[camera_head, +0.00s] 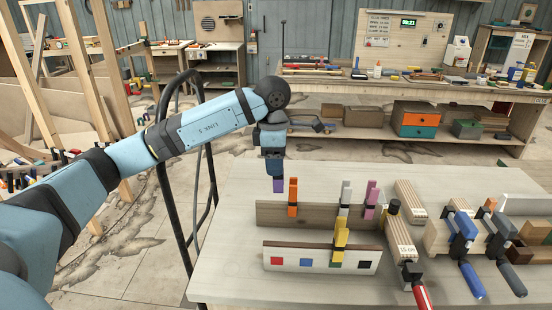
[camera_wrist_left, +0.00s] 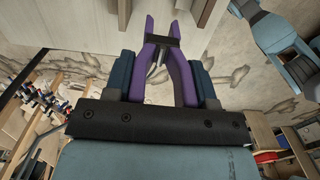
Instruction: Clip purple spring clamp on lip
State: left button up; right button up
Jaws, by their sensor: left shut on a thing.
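My left gripper (camera_head: 274,168) is shut on the purple spring clamp (camera_head: 278,185), which hangs below it near the left end of the table's wooden pieces. In the left wrist view, the gripper fingers (camera_wrist_left: 162,85) press on the outside of the clamp's two purple handles (camera_wrist_left: 180,72); its jaw end points away from the gripper. The long wooden rear board (camera_head: 320,215) and the pale front strip (camera_head: 310,258) with coloured squares and a dark upper edge stand on the table. I cannot tell which edge is the lip. The clamp appears above and apart from both. My right gripper is not in view.
Orange (camera_head: 292,197), grey (camera_head: 345,198) and pink (camera_head: 371,200) clamps stand along the rear board. A yellow clamp (camera_head: 340,240) is on the front strip. Wooden blocks and bar clamps (camera_head: 464,240) crowd the right. The table's left front (camera_head: 225,270) is clear.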

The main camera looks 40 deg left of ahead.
pick_arm(q)
jog(key=w+a+f, duration=0.3)
jog(key=a+f, duration=0.3)
jog(key=f, duration=0.1)
jog(key=shift+w+a+f+p, duration=0.2)
jog(key=shift+w+a+p, duration=0.1)
jog(key=shift+w, duration=0.1)
jog(key=shift+f+b, duration=0.8)
jog(key=shift+f, duration=0.25)
jog(key=shift+f, duration=0.2)
jog(key=shift+f+b, duration=0.85)
jog(key=shift+f, duration=0.15)
jog(key=shift+f, duration=0.1)
jog(key=shift+f+b, duration=0.4)
jog(key=shift+f, duration=0.1)
jog(key=shift+f, duration=0.1)
